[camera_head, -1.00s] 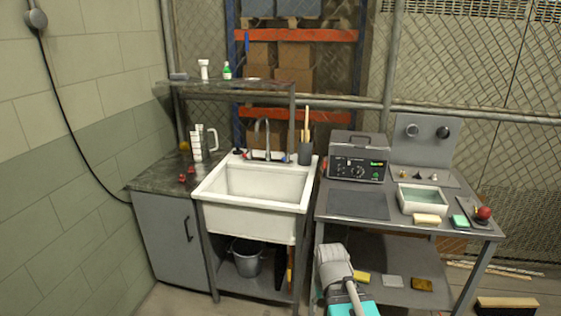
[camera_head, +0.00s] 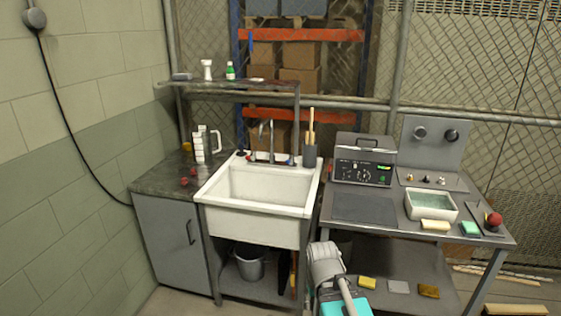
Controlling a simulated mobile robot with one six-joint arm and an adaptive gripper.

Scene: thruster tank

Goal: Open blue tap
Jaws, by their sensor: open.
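The white sink (camera_head: 250,224) stands left of centre with a grey gooseneck faucet (camera_head: 271,140) at its back rim. A small blue tap (camera_head: 289,160) sits at the right of the faucet's base. A small red tap (camera_head: 250,157) sits at the left. The blue tap is too small to tell how far it is turned. Part of my arm shows at the bottom, in front of and right of the sink, well below the taps. My gripper's fingers do not show in this view.
A dark cup with sticks (camera_head: 310,156) stands by the blue tap. A shelf (camera_head: 235,86) spans above the sink. The right bench (camera_head: 345,225) holds a machine (camera_head: 362,163) and a white tray (camera_head: 430,218). A bucket (camera_head: 248,264) stands below the sink.

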